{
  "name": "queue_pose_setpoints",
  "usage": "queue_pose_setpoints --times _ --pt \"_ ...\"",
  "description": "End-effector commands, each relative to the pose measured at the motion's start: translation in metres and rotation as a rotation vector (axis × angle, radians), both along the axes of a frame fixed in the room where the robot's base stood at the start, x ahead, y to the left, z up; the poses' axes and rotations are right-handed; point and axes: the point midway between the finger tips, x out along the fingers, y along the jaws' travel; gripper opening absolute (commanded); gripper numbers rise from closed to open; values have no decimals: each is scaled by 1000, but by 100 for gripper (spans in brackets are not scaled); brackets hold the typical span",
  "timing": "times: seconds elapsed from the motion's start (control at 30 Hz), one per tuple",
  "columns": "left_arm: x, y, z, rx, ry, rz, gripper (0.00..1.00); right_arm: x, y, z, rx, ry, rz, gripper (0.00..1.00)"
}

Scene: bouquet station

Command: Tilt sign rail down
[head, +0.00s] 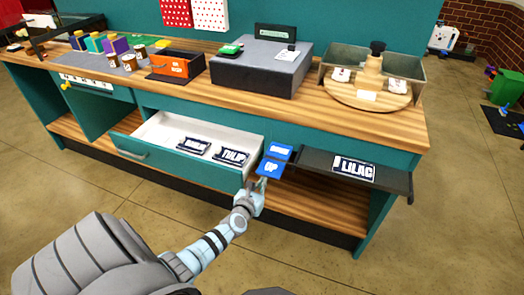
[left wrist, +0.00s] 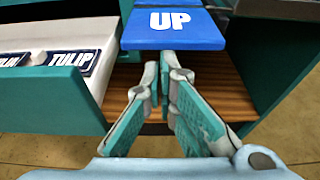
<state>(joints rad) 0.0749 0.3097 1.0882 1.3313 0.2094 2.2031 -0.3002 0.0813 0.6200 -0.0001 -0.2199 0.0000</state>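A blue plate marked UP (head: 269,168) sits just left of the black sign rail (head: 318,160), with a second blue plate (head: 279,151) behind it. The second plate's white lettering is too small to read surely. The rail carries a LILAC sign (head: 353,169) and looks about level. My left gripper (head: 259,187) is just in front of and below the UP plate. In the left wrist view, its fingers (left wrist: 161,75) come close together with nothing between them, below the UP plate (left wrist: 172,27). I cannot tell whether they touch it. My right gripper is not in view.
An open white drawer (head: 170,130) with TULIP (head: 231,156) and another sign (head: 193,145) lies left of the gripper. A wooden lower shelf (head: 300,204) is beneath. The countertop above holds a grey box (head: 262,70), an orange bin (head: 180,63) and a round wooden stand (head: 367,95).

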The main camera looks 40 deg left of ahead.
Motion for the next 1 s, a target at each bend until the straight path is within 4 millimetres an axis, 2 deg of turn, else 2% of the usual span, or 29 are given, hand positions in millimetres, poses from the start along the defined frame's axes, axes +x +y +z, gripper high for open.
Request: queue_pose_setpoints --times 0.47,0.57,0.77,0.83,1.0 --pt "2 1 2 3 -8 1 0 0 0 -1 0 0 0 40" --pt "3 0 -7 3 -7 -1 0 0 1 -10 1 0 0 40" --pt "7 -6 -51 0 -2 -12 0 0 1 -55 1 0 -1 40" --pt "-10 -12 -34 0 2 -15 0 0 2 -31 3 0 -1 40" --pt "-47 -24 -16 -1 2 -14 0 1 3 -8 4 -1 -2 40"
